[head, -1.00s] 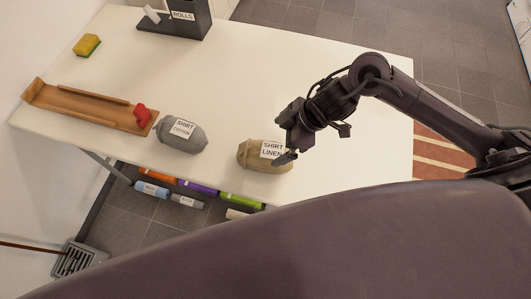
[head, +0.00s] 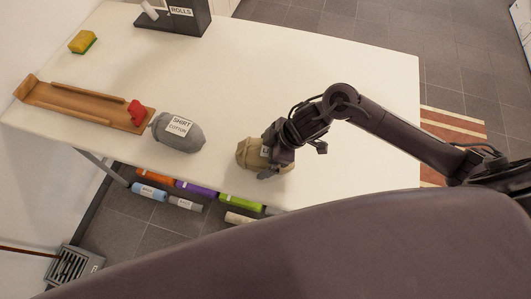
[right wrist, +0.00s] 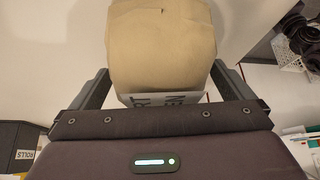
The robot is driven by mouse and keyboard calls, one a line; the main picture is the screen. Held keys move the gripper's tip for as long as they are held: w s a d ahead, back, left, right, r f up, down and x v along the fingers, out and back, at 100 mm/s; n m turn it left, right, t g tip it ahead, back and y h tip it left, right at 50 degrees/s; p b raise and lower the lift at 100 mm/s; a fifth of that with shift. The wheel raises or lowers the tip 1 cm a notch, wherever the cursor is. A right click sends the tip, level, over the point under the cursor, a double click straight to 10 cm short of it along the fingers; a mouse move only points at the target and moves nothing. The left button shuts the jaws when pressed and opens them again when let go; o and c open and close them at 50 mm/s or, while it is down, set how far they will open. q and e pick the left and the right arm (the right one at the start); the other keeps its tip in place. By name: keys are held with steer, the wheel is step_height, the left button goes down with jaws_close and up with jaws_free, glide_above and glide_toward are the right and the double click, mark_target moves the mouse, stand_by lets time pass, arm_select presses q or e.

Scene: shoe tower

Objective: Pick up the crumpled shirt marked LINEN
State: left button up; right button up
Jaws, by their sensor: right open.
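The tan crumpled shirt marked LINEN (head: 247,155) lies on the white table near its front edge. My right gripper (head: 270,166) is over its right part and hides most of its label. In the right wrist view the tan shirt (right wrist: 162,45) fills the space between the two fingers of my open right gripper (right wrist: 160,82). One finger is on each side, and part of the white label shows near the palm. I cannot tell whether the fingers touch the cloth. My left gripper is not in view.
A grey shirt marked COTTON (head: 178,133) lies to the left. Beyond it are a wooden tray (head: 75,102) with a red object (head: 136,112), a sponge (head: 82,42) and a dark ROLLS holder (head: 185,18). Several coloured rolls lie below the front edge. The table's right part is clear.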

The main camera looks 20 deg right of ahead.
steer(key=shift+c, duration=0.3)
steer(key=c, duration=1)
steer(key=shift+c, duration=0.2)
steer(key=shift+w, duration=0.1)
